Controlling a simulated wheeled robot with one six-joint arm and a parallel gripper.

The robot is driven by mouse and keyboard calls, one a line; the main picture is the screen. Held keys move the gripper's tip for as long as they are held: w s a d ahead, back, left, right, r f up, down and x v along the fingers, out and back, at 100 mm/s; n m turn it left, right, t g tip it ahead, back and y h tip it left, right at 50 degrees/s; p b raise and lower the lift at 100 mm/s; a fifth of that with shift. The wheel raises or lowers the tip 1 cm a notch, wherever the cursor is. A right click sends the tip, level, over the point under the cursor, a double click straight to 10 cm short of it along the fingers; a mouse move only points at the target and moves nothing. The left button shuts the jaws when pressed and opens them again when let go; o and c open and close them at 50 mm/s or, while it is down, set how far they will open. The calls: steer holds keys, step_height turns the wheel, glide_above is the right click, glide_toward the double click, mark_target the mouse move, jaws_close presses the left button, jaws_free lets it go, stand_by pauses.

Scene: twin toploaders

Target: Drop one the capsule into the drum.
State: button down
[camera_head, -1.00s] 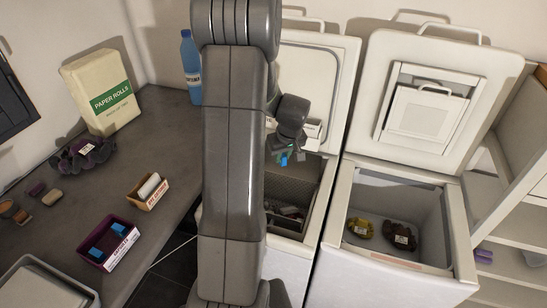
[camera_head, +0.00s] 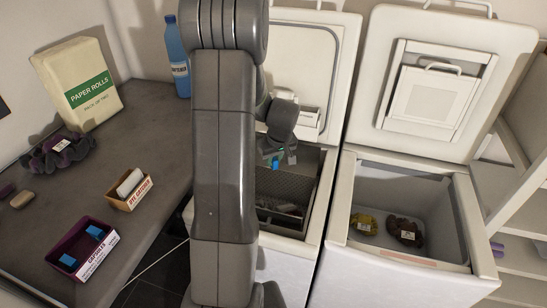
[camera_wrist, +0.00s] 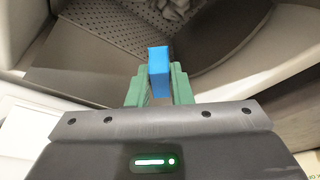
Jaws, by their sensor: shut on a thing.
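A blue capsule (camera_wrist: 158,68) is held between the green fingers of my gripper (camera_wrist: 158,88) in the wrist view. In the head view my gripper (camera_head: 277,158) hangs over the open left toploader, with the blue capsule showing small at its tip. The perforated drum (camera_wrist: 90,35) lies below and beyond the fingers, with some grey cloth inside. It also shows in the head view (camera_head: 292,188), partly hidden by my arm. Two more blue capsules lie in a purple box (camera_head: 106,231) on the counter at left.
The right toploader (camera_head: 345,225) stands open beside the left one, holding yellow and brown cloth bundles. A tan box (camera_head: 118,204), paper rolls pack (camera_head: 82,115), blue bottle (camera_head: 178,70) and purple cloth (camera_head: 58,158) are on the counter. Shelves (camera_head: 515,225) stand at right.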

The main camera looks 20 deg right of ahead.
step_height(320, 180, down, 4)
steer(key=shift+f+b, duration=0.15)
steer(key=shift+b, duration=0.8)
steer(key=c, duration=1.2)
jaws_free()
steer(key=v, duration=1.3)
steer(key=shift+r+b, duration=0.3)
steer(key=shift+r, duration=0.1)
steer(key=shift+s, duration=0.1)
